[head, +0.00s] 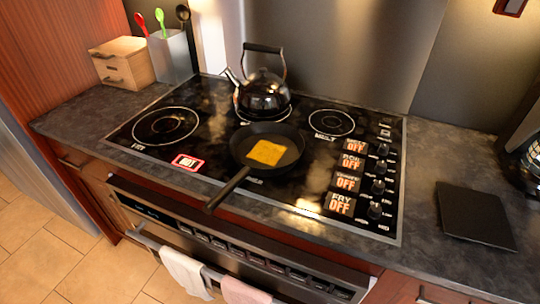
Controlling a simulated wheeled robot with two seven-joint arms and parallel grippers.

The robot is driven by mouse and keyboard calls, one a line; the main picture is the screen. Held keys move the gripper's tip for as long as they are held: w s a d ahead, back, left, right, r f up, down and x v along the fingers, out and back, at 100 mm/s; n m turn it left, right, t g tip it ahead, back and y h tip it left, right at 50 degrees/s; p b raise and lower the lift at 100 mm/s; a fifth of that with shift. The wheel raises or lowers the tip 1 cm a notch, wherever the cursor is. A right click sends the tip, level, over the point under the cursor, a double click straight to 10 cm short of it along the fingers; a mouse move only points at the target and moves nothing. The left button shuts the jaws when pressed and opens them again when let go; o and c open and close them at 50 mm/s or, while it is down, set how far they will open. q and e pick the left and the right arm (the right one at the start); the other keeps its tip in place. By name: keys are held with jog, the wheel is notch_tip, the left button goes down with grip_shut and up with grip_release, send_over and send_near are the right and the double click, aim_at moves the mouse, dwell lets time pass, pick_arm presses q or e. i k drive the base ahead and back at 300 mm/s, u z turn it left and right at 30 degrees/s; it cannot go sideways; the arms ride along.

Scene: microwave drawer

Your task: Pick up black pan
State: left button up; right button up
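A black pan (286,136) sits on the front middle part of the black stovetop. A flat yellow-orange square piece of food (267,152) lies in it. The pan's long dark handle (229,187) points toward the front left and reaches past the stove's front edge. Neither of my grippers is in the head view.
A black kettle (264,92) stands close behind the pan. The stovetop (205,150) has knobs (378,187) at its right. A dark square board (476,216) lies on the right counter. A wooden box (122,62) and a utensil holder (172,56) stand back left. Towels (186,272) hang below.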

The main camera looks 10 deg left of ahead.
aim_at(261, 148)
jog(key=z, duration=0.1)
jog(key=k, duration=1)
jog(key=u, duration=1.05)
jog(key=i, duration=0.75)
jog(key=z, duration=0.75)
jog(key=i, duration=0.55)
jog(key=z, duration=0.6)
